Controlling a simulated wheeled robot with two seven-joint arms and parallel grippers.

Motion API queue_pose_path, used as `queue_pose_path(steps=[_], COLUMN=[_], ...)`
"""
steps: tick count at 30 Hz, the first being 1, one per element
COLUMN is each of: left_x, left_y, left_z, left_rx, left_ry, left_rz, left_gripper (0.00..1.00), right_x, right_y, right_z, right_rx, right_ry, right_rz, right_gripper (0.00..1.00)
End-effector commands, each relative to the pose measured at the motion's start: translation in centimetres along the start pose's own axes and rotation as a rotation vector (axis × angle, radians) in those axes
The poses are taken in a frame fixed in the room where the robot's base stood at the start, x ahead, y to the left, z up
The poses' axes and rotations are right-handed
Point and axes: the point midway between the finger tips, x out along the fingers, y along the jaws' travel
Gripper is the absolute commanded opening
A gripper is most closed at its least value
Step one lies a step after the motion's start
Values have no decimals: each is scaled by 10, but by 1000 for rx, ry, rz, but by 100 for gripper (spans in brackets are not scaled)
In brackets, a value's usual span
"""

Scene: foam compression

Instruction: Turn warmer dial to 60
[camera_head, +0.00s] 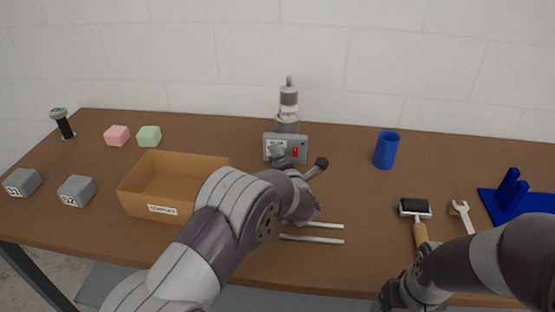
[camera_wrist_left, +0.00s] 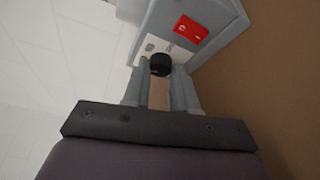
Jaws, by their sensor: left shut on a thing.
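The warmer is a grey box (camera_head: 302,142) at the back middle of the table, with a grey bottle-like vessel (camera_head: 289,105) standing at it. A red switch (camera_head: 295,152) is on its front face, and shows as a larger red rocker (camera_wrist_left: 191,29) in the left wrist view. The dial is a small black knob (camera_wrist_left: 160,62) on a pale panel beside the switch. My left gripper (camera_head: 279,153) is at the warmer's front, its fingertips (camera_wrist_left: 160,74) shut on the dial. The dial's scale is mostly hidden, and its setting cannot be read. My right gripper is out of view.
A cardboard box (camera_head: 143,180) and two grey blocks (camera_head: 77,191) lie left. Pink (camera_head: 117,135) and green (camera_head: 149,136) cubes stand behind. A blue cup (camera_head: 386,150) stands right of the warmer. Two metal rods (camera_head: 312,239), a roller (camera_head: 415,208) and a wrench (camera_head: 461,214) lie in front.

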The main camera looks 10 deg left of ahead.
Motion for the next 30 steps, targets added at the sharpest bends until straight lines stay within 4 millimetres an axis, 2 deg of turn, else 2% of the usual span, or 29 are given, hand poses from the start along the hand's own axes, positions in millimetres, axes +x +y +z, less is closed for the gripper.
queue_pose_path(steps=[15, 16, 18, 26, 30], left_x=[0, 0, 0, -1, -16], left_y=[-1, -1, -1, 0, -1], left_z=[1, 1, 1, 0, 1], left_rx=[17, 17, 16, 16, 16], left_ry=[-2, -2, -2, -1, -4], left_rz=[5, 5, 5, 5, 5], left_gripper=[0, 33, 52, 52, 52], right_x=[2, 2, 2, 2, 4], right_y=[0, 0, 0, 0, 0], right_z=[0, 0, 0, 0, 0], right_rx=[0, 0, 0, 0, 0], right_ry=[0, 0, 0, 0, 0], right_rz=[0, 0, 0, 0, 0], right_gripper=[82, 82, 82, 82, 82])
